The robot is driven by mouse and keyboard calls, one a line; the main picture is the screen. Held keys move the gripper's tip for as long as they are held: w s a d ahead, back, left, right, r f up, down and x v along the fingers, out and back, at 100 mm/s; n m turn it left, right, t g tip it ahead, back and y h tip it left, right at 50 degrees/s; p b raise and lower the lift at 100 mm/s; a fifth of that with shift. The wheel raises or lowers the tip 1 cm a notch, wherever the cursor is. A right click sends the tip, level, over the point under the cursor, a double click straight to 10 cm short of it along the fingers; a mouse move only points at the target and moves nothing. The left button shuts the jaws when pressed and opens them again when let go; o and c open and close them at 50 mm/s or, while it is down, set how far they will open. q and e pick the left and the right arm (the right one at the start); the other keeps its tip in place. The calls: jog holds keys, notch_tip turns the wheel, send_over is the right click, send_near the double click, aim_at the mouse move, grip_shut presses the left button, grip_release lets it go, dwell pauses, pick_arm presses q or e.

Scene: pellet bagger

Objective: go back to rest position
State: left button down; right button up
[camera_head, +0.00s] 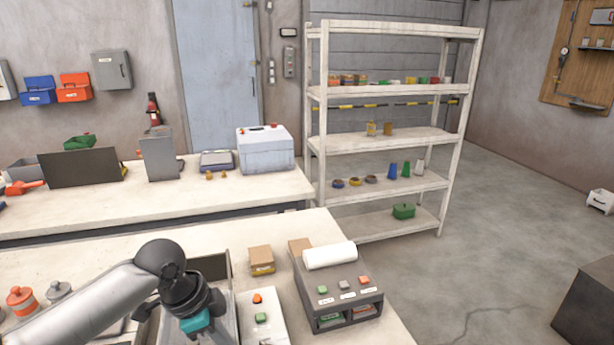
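My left arm comes in from the lower left over the near bench (110,244), with its dark wrist pointing down. The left gripper (203,318) shows only as a dark body with a teal part, low in the picture; its fingertips are not visible, so I cannot tell whether it is open or holding anything. It is above or beside a grey metal tray or bin (224,298), left of a white panel with buttons (277,333). My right gripper is not in view.
A grey machine with a white roll (330,255) and a small cardboard box (261,259) stand on the near bench. Orange and grey knobbed items (21,300) are at the left. A back bench (250,189) and shelf rack (385,138) stand beyond. Floor (480,240) at right is mostly clear.

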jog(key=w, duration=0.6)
pick_arm(q)
jog(key=s+d+f+n+t+h, duration=0.1)
jog(key=s+d+f+n, duration=0.2)
jog(key=s+d+f, duration=0.35)
jog(key=s+a+n+t+y, duration=0.1)
jog(key=s+a+n+y, duration=0.1)
jog(key=s+a+n, duration=0.4)
jog(key=s+a+n+y, duration=0.2)
jog(key=s+n, duration=0.2)
jog(key=s, duration=0.4)
notch_tip(320, 180, down, 28)
jog(key=s+b, duration=0.1)
jog(key=b, duration=0.6)
jog(key=s+a+f+g+b, duration=0.1)
jog(key=s+f+b, duration=0.2)
jog(key=s+f, duration=0.5)
jog(key=s+a+f+g+b, duration=0.1)
jog(key=s+f+b, duration=0.2)
jog(key=s+f, duration=0.5)
notch_tip(320, 180, down, 5)
jog(key=shift+a+f+m+b, duration=0.15)
jog(key=shift+a+m+b, duration=0.15)
jog(key=shift+a+b, duration=0.05)
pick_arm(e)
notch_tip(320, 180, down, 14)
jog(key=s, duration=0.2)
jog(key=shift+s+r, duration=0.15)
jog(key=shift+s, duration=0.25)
